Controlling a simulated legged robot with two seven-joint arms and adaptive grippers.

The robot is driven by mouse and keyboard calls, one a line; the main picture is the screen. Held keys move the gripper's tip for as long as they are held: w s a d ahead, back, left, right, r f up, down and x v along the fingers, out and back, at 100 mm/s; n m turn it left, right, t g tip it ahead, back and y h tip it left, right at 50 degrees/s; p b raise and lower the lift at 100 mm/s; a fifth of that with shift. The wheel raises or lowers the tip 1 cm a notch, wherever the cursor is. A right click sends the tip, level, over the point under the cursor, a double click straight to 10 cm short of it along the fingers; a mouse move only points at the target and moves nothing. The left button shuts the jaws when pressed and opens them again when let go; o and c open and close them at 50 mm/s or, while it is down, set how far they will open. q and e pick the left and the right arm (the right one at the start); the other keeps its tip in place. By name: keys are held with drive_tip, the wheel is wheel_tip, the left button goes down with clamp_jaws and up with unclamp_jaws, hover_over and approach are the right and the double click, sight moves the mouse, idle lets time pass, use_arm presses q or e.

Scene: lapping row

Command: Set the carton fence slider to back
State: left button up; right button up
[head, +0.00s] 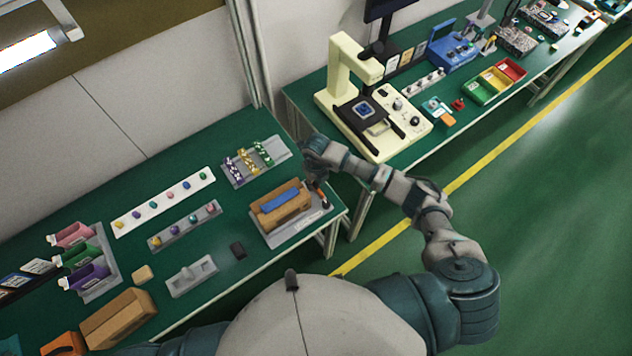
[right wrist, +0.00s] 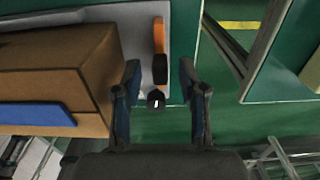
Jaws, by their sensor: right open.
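A brown carton (head: 285,208) with a blue strip on top sits on a grey plate (head: 293,232) near the right end of the near bench. It also shows at the left of the right wrist view (right wrist: 55,70). Beside it is an orange and black slider-like part, likely the fence slider (head: 321,198); in the right wrist view its orange strip (right wrist: 158,36) leads to a black piece and a dark round knob. My right gripper (right wrist: 159,78) is open, its fingers on either side of the black piece, with gaps visible. Whether they touch the knob is unclear. My left gripper is not seen.
A cream press-like machine (head: 352,105) stands on the far bench, across a gap from the near one. A rack of coloured parts (head: 255,161) lies behind the carton.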

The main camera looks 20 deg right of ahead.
sight(316, 182)
wheel_tip(316, 182, up, 11)
drive_tip(key=shift+f, duration=0.15)
idle(0.5)
